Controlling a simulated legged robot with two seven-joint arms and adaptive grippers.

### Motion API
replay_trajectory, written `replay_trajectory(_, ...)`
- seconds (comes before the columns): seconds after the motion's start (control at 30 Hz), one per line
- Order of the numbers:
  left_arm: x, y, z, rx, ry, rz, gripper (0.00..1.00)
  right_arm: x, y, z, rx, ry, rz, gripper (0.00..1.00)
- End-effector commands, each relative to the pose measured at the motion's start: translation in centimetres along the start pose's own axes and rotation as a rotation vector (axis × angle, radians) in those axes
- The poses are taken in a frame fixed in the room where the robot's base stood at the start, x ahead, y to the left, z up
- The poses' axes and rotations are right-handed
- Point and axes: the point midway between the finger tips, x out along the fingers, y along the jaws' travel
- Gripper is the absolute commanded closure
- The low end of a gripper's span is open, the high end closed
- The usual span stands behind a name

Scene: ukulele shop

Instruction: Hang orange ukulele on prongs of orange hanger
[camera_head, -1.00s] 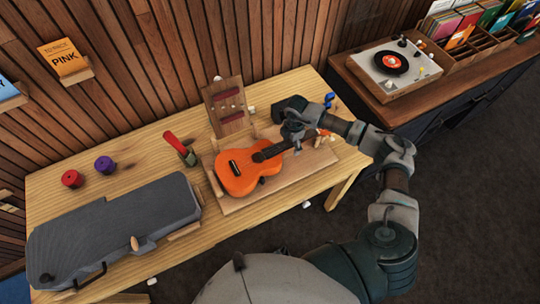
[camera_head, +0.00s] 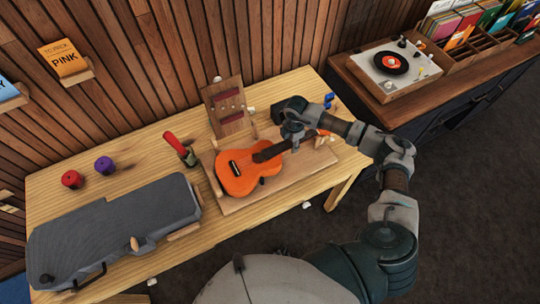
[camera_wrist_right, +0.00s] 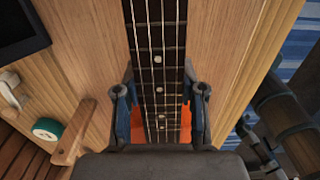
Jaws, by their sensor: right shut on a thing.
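The orange ukulele (camera_head: 237,178) lies face up on a wooden board (camera_head: 300,175) on the table, its neck pointing up and to the right. My right gripper (camera_head: 293,143) comes down from above and is shut on the neck. The right wrist view shows my right gripper's two blue-tipped fingers (camera_wrist_right: 160,108) on either side of the ukulele's dark fretboard (camera_wrist_right: 158,60). The headstock is partly hidden behind my arm. I cannot make out an orange hanger with prongs in either view. My left gripper is out of view.
A grey case (camera_head: 110,230) fills the table's left front. Red (camera_head: 72,179) and purple (camera_head: 104,165) spools stand behind it. A record player (camera_head: 396,68) is on the dark cabinet at right.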

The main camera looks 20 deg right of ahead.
Motion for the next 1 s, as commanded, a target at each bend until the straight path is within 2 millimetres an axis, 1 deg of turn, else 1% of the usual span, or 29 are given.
replay_trajectory(0.17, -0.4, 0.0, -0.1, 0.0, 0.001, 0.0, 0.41, -0.5, 0.1, -0.1, 0.0, 0.001, 0.002, 1.0)
replay_trajectory(0.6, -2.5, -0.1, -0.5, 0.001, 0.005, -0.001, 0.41, -3.0, 0.0, -0.1, 0.0, 0.001, 0.003, 1.0)
replay_trajectory(1.0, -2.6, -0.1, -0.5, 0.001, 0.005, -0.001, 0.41, -3.1, 0.0, -0.1, 0.0, 0.001, 0.002, 1.0)
